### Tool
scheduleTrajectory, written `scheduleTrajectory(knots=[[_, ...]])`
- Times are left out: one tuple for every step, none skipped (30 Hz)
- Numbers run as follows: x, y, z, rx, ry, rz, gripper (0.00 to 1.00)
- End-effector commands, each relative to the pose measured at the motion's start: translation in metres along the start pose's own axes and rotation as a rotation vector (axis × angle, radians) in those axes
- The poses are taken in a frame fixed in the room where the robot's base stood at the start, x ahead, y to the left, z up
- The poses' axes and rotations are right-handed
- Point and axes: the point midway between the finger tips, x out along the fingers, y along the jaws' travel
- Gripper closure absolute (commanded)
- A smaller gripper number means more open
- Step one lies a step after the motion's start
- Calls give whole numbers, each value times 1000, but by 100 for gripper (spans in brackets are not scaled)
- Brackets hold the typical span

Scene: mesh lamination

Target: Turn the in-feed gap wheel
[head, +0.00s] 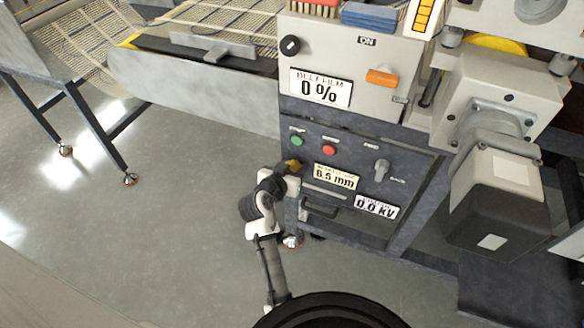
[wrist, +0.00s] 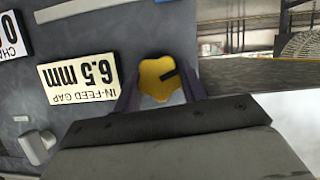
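The in-feed gap wheel is a small yellow lobed knob with a dark mark, seen in the wrist view (wrist: 158,78). In the head view the wheel (head: 293,166) shows at the left edge of the dark panel, partly hidden by my gripper (head: 281,171). In the wrist view the two dark fingers of my gripper (wrist: 161,92) are on either side of the wheel and appear to touch its sides. The in-feed gap label (head: 336,177) beside it reads 6.5 mm, also upside down in the wrist view (wrist: 78,78).
A green button (head: 296,140), a red button (head: 329,150) and a grey selector (head: 381,169) are on the same panel. A dark handle (head: 319,209) sits below the wheel. An orange lever (head: 382,77) is higher up. The floor left of the machine is open.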

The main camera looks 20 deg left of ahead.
Motion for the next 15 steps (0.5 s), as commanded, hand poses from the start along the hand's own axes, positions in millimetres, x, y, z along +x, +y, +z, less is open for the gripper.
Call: scheduleTrajectory(knots=[[0,0,0,0,0,0,72],[0,0,0,0,0,0,76],[0,0,0,0,0,0,81],[0,0,0,0,0,0,81],[0,0,0,-1,0,0,81],[0,0,0,-2,0,1,81],[0,0,0,-4,0,1,81],[0,0,0,-6,0,3,81],[0,0,0,-12,0,5,81],[0,0,0,-17,0,7,81],[0,0,0,-24,0,10,81],[0,0,0,-36,0,15,81],[0,0,0,-45,-1,19,81],[0,0,0,-56,-1,24,81],[0,0,-1,-75,0,32,81]])
